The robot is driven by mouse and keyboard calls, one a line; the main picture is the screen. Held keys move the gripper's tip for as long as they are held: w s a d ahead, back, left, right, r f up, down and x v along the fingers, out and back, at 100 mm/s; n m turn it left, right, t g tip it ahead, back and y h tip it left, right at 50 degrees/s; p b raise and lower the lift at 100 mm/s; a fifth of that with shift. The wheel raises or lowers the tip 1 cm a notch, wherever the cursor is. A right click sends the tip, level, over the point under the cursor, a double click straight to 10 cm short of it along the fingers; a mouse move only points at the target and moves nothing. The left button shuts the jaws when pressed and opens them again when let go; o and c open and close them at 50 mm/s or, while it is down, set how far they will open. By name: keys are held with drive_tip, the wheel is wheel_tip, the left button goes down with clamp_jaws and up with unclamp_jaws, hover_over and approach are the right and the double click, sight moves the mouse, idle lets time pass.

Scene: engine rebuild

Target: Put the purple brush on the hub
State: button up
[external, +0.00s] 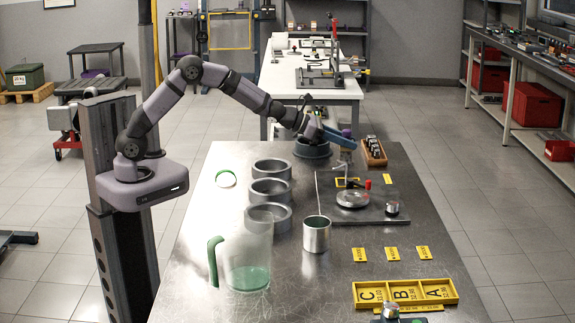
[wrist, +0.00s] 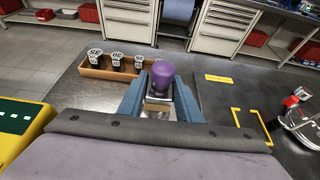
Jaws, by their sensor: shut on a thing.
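My gripper (external: 345,146) is at the far end of the steel bench, above the back of a dark plate (external: 375,211). In the wrist view my gripper's blue fingers (wrist: 160,100) are shut on the purple brush, whose rounded purple top (wrist: 162,74) stands up between them. A bit of purple also shows in the external view (external: 346,133). The brush's lower end is mostly hidden. A round metal part (external: 352,199), possibly the hub, sits on the plate, nearer the camera than my gripper. It shows partly in the wrist view (wrist: 306,125).
A yellow square outline (wrist: 253,126) marks the plate. A wooden tray (wrist: 112,74) of sockets is beside my gripper. Grey rings (external: 268,190), a metal cup (external: 316,236), a clear jug (external: 247,260) and a yellow lettered tray (external: 405,302) stand on the bench. A red-tipped part (external: 368,184) is near the metal part.

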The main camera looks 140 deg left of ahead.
drive_tip(key=shift+f, duration=0.15)
drive_tip(key=o, duration=1.1)
drive_tip(key=shift+r, duration=0.25)
drive_tip(key=shift+s+d, duration=0.2)
drive_tip(key=b+v, duration=0.2)
drive_tip(key=v, duration=0.9)
drive_tip(key=shift+s+d+r, duration=0.1)
drive_tip(key=shift+d+r, duration=0.05)
